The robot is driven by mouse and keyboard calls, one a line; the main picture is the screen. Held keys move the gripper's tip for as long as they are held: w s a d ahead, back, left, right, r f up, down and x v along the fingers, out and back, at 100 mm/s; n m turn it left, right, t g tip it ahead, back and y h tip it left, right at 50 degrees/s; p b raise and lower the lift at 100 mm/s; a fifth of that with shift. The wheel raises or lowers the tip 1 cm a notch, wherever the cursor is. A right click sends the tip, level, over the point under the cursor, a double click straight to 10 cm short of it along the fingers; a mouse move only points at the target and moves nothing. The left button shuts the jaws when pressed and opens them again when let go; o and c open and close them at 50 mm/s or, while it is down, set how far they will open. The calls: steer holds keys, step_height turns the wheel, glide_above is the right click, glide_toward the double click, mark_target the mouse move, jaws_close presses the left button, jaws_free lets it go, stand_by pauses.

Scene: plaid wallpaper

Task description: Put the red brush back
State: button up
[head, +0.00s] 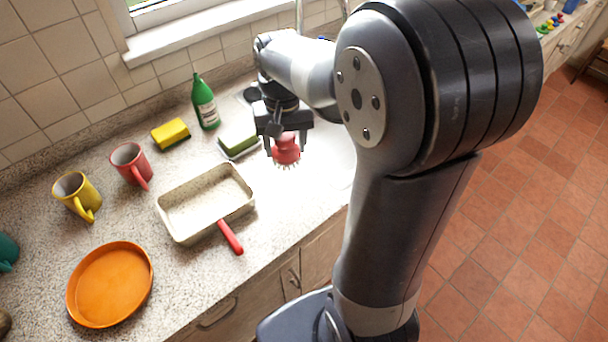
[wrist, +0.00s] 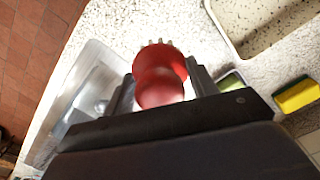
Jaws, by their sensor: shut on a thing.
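The red brush (head: 286,149) is a round-knobbed brush with pale bristles pointing down. My gripper (head: 286,137) is shut on it and holds it above the counter by the sink's edge. In the wrist view the red brush (wrist: 160,75) sits between the two dark fingers of my gripper (wrist: 160,90), its bristles at the top of the picture. A small dish with a green sponge (head: 238,141) lies just left of the brush in the head view. The dish is partly hidden behind the gripper in the wrist view.
A beige pan (head: 165,205) with a red handle stands left of the gripper. A green bottle (head: 205,104), yellow sponge (head: 171,133), red mug (head: 130,163), yellow mug (head: 77,194) and orange plate (head: 110,284) are on the counter. The sink (wrist: 88,90) lies beside the brush.

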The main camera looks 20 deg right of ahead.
mark_target(284, 135)
step_height(284, 135, down, 9)
steer(key=shift+a+r, duration=0.1)
stand_by(0.3)
steer(key=shift+f, duration=0.25)
steer(key=o, duration=1)
steer(key=shift+c, duration=0.2)
step_height(284, 135, up, 12)
steer(key=shift+r, duration=0.25)
